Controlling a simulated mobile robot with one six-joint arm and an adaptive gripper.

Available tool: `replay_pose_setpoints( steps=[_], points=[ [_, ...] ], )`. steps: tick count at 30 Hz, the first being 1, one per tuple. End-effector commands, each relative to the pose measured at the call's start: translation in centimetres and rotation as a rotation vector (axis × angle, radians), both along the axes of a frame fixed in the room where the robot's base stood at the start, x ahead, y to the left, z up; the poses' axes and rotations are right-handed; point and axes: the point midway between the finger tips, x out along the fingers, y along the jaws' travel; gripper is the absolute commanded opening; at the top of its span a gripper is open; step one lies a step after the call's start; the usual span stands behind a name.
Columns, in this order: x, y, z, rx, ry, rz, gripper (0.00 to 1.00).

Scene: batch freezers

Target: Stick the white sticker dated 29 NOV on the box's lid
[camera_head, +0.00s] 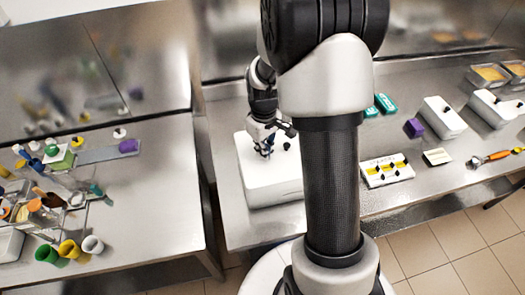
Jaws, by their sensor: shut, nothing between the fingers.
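A large white box (277,189) with a lid stands on the steel counter left of my arm. My gripper (266,154) is over the top of this box, pointing down, with its fingers closed and nothing seen between them. I cannot tell whether the fingertips touch the lid. A small black spot or knob (286,145) shows on the lid beside the gripper. A white sheet or holder with yellow patches, black bits and unreadable print (375,179) lies right of my arm. I cannot make out a 29 NOV sticker anywhere.
On the right counter are a purple block (413,128), white boxes (441,117), teal packs (384,103), an orange-handled tool (497,156) and metal trays. The left table (150,215) holds cups and a cluttered rack. A floor gap separates the two.

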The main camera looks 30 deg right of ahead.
Motion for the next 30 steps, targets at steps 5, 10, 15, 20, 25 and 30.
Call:
replay_pose_setpoints(
  steps=[5, 10, 15, 20, 25, 30],
  points=[
    [0.0, 0.0, 0.1, 0.001, 0.001, 0.000, 0.00],
    [0.0, 0.0, 0.9, 0.000, 0.001, 0.000, 0.00],
    [0.0, 0.0, 2.0, 0.000, 0.000, 0.000, 0.00],
    [0.0, 0.0, 3.0, 0.000, 0.000, 0.000, 0.00],
    [0.0, 0.0, 4.0, 0.000, 0.000, 0.000, 0.00],
    [0.0, 0.0, 5.0, 0.000, 0.000, 0.000, 0.00]
  ],
)
